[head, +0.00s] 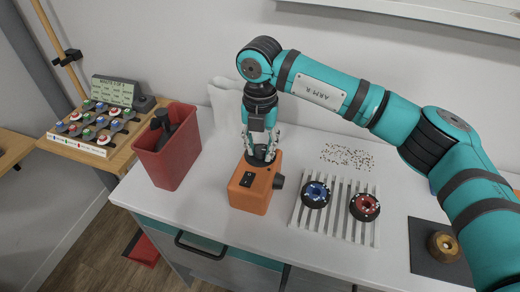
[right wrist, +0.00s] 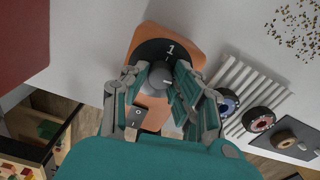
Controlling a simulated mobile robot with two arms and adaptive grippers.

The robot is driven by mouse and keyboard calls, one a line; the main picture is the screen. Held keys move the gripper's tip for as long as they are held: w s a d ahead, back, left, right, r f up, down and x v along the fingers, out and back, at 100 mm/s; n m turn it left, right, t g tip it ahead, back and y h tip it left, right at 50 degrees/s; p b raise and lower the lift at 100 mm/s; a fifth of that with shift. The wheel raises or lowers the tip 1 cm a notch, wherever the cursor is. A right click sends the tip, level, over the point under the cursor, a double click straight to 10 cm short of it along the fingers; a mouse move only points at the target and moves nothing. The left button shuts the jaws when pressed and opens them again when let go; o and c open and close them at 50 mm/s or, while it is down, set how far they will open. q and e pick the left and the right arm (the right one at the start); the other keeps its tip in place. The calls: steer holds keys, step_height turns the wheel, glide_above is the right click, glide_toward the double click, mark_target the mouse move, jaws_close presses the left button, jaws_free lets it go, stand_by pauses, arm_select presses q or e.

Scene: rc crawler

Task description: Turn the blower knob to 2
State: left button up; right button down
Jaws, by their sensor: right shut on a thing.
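The orange blower (head: 250,190) stands on the white bench, with a black rocker switch (head: 247,179) and a dark nozzle on its right side. Its grey knob (right wrist: 160,76) sits on a black dial (right wrist: 152,50) on top; the number 1 shows on the dial in the right wrist view, and other marks are hidden by the fingers. My right gripper (head: 261,150) points down from above and is shut on the knob; its fingers (right wrist: 157,80) lie on both sides of it in the right wrist view. My left gripper is not in view.
A red bin (head: 168,160) with a dark object inside stands close left of the blower. A slatted white rack (head: 338,222) with a blue-centred wheel (head: 315,194) and a red-centred wheel (head: 364,207) lies to the right. Small bits (head: 347,157) are scattered behind the rack.

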mark_target(261, 149)
steer(key=shift+r+m, duration=0.1)
steer(key=shift+m, duration=0.6)
steer(key=shift+b, duration=0.3)
steer(key=c, duration=1)
jaws_free()
steer(key=shift+c, duration=0.2)
step_height(261, 149, up, 12)
